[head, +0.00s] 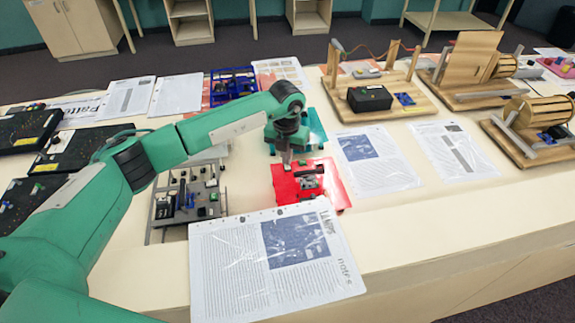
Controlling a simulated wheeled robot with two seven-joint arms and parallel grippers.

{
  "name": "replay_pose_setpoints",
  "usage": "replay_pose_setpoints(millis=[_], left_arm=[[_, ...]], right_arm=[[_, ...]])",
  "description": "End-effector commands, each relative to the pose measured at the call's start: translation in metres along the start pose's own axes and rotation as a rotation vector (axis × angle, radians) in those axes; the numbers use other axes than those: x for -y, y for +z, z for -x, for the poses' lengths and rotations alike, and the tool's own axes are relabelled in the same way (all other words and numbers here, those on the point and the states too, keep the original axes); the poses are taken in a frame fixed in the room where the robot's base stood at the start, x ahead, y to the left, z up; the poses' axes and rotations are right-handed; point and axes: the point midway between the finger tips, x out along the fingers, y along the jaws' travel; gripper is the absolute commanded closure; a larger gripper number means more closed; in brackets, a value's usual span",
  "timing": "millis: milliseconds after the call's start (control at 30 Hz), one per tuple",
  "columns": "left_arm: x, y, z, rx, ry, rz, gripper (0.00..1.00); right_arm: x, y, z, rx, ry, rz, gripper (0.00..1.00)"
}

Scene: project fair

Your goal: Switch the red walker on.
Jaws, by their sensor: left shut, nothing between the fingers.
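The red walker (330,192) is a flat red base with small dark and grey parts on top, lying near the middle of the table. My left gripper (287,162) is shut and empty, pointing down at the back left part of the red walker. Whether its fingertips touch the walker cannot be told. The walker's switch is too small to make out. My right gripper is not in view.
A grey frame device (189,196) stands left of the walker, and a teal one (317,130) behind it. Printed sheets (270,262) lie in front and to the right. Wooden machines (375,92) stand at the back right.

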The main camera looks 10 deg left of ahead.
Motion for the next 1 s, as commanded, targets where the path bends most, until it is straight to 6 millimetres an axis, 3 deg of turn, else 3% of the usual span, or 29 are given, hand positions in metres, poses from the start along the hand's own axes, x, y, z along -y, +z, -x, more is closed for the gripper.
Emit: replay_pose_setpoints(millis=[800,1000], left_arm=[[0.000,-0.001,0.061,-0.003,0.001,0.000,1.00],[0.000,-0.001,0.068,-0.003,0.001,0.000,1.00]], right_arm=[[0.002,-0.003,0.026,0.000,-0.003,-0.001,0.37],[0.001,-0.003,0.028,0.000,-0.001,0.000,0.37]])
